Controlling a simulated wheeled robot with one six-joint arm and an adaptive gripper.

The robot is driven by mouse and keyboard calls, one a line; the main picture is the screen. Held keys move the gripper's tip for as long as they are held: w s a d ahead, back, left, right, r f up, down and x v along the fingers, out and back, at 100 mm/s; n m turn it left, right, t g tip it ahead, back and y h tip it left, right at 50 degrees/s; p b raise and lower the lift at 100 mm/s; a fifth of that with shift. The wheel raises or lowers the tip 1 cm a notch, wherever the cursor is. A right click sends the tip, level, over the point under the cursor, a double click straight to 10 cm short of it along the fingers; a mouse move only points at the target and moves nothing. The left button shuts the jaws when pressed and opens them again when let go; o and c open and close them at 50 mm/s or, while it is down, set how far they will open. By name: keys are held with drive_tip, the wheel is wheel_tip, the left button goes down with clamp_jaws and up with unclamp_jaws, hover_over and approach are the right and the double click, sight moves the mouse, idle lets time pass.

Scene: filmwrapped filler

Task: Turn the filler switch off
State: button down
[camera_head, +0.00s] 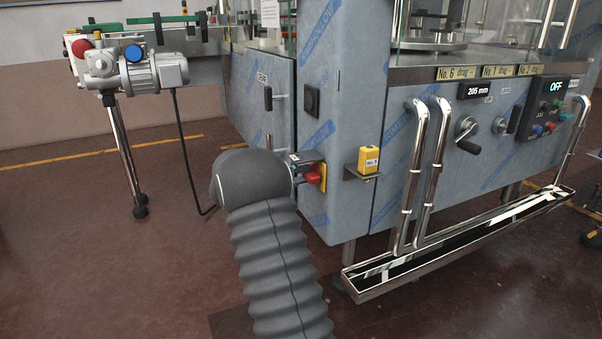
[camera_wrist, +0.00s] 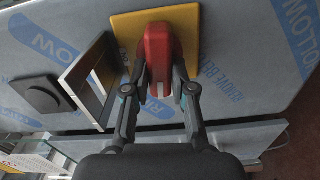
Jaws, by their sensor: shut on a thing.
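The filler switch is a red rotary handle (camera_head: 315,174) on a yellow plate (camera_head: 321,184), low on the corner of the blue-grey filler cabinet. In the wrist view the red handle (camera_wrist: 159,50) stands out from the yellow plate (camera_wrist: 122,28). My gripper (camera_wrist: 163,82) has its two black fingers on either side of the handle and is shut on it. In the head view my grey sleeved arm reaches up to the switch, and its rounded wrist hides most of the gripper. A display (camera_head: 557,86) on the filler's control panel reads OFF.
A metal bracket (camera_wrist: 88,78) stands close to the left of the fingers in the wrist view. A yellow box (camera_head: 368,160) sits on a small shelf right of the switch. Bent steel pipes (camera_head: 428,170) and a drip tray (camera_head: 450,245) stand further right. Floor at left front is clear.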

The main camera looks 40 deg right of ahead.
drive_tip(key=shift+n, duration=0.5)
drive_tip(key=c, duration=1)
unclamp_jaws()
drive_tip(key=shift+o, duration=0.2)
drive_tip(key=v, duration=1.2)
drive_tip(key=shift+f+n, duration=0.15)
drive_tip(key=shift+n, duration=0.15)
